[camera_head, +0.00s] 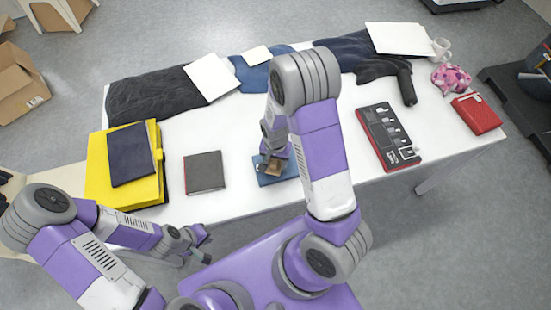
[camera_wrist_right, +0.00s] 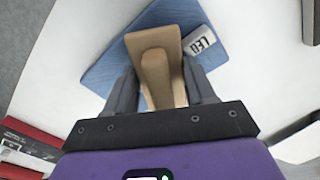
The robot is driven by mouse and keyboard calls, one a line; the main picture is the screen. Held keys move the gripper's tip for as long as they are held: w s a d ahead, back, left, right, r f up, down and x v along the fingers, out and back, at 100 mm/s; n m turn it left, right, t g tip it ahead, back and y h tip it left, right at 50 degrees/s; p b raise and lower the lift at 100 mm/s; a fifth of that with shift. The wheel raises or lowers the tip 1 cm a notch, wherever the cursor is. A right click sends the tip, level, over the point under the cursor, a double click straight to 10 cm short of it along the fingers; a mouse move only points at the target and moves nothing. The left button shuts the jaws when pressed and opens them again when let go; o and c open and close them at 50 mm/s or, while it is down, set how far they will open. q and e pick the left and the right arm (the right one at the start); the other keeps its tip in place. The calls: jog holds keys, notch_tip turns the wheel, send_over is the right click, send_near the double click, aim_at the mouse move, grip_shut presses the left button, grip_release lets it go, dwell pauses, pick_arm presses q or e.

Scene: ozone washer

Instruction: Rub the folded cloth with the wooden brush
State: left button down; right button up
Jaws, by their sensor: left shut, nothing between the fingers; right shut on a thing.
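The blue folded cloth (camera_head: 288,174) lies near the front edge of the white table; it also shows in the right wrist view (camera_wrist_right: 110,75). The wooden brush (camera_head: 263,166) is over the cloth, its tan body clear in the right wrist view (camera_wrist_right: 155,42). My right gripper (camera_head: 275,156) is shut on the brush, with a finger on each side in the right wrist view (camera_wrist_right: 160,85). Whether the bristles touch the cloth is hidden. My left gripper (camera_head: 204,240) is shut and empty, off the table's front edge.
A grey-black book (camera_head: 204,172) lies left of the cloth, and a yellow folder (camera_head: 105,175) with a dark book (camera_head: 131,155) further left. A red-and-black case (camera_head: 388,137) lies right. Dark clothes (camera_head: 150,97) line the back. A white lettered label (camera_wrist_right: 203,42) shows beside the brush.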

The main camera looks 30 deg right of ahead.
jog(key=shift+d, duration=0.1)
jog(key=shift+s+d+r, duration=0.1)
jog(key=shift+s+d, duration=0.15)
jog(key=shift+d, duration=0.65)
jog(key=shift+s+d, duration=0.25)
jog(key=shift+d, duration=0.65)
jog(key=shift+f, duration=0.2)
jog(key=shift+w+a+f, duration=0.1)
jog(key=shift+w+a, duration=0.2)
jog(key=shift+a, duration=0.65)
jog(key=shift+w+a+f, duration=0.1)
jog(key=shift+w+a, duration=0.15)
jog(key=shift+a, duration=0.7)
jog(key=shift+w+d+f, duration=0.1)
jog(key=shift+w+d, duration=0.05)
jog(key=shift+w, duration=0.05)
jog(key=shift+s+d+f+b, duration=0.1)
jog(key=shift+s+d+b, duration=0.15)
jog(key=shift+d, duration=0.7)
jog(key=shift+s+d+b, duration=0.1)
jog(key=shift+s+d, duration=0.15)
jog(key=shift+d, duration=0.65)
jog(key=shift+f, duration=0.15)
jog(key=shift+w+a+f, duration=0.1)
jog(key=shift+w+a, duration=0.15)
jog(key=shift+a, duration=0.75)
jog(key=shift+w+a+f, duration=0.1)
jog(key=shift+w+a, duration=0.15)
jog(key=shift+a, duration=0.75)
